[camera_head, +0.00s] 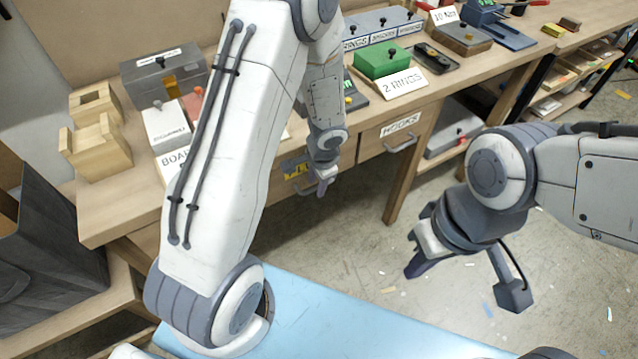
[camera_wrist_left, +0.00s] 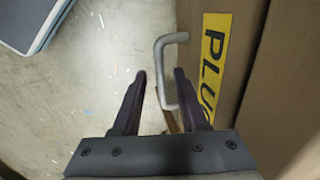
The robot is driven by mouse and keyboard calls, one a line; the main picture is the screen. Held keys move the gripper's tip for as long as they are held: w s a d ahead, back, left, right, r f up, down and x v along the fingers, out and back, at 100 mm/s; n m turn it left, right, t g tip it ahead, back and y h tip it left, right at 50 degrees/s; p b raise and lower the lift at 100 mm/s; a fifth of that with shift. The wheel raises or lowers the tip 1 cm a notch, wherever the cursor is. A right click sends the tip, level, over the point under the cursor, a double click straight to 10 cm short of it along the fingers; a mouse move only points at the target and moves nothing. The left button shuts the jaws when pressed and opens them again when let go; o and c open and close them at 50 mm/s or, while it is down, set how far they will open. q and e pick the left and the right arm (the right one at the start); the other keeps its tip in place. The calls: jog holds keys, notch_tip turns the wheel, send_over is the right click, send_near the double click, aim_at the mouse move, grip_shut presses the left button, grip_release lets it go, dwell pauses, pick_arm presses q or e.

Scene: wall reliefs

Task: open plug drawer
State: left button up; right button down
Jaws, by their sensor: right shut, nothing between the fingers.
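The plug drawer shows in the left wrist view with a yellow "PLUG" label (camera_wrist_left: 209,65) on its brown front (camera_wrist_left: 240,50). Its grey bar handle (camera_wrist_left: 162,70) sticks out from the front, beside the label. My left gripper (camera_wrist_left: 159,75) is open, with a dark finger on each side of the handle's outer bar; I cannot tell whether they touch it. In the head view my left gripper (camera_head: 322,188) is at the bench front by the partly hidden yellow label (camera_head: 296,168). My right gripper (camera_head: 412,272) is shut and empty above the floor at the right.
A drawer labelled "HOOKS" (camera_head: 399,125) with its own handle (camera_head: 402,144) is to the right. The bench top (camera_head: 310,125) carries boxes, a green block (camera_head: 382,60) and signs. A blue surface (camera_head: 340,315) lies in front. The floor between is open.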

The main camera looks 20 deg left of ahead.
pick_arm(q)
grip_shut()
dwell(1.1)
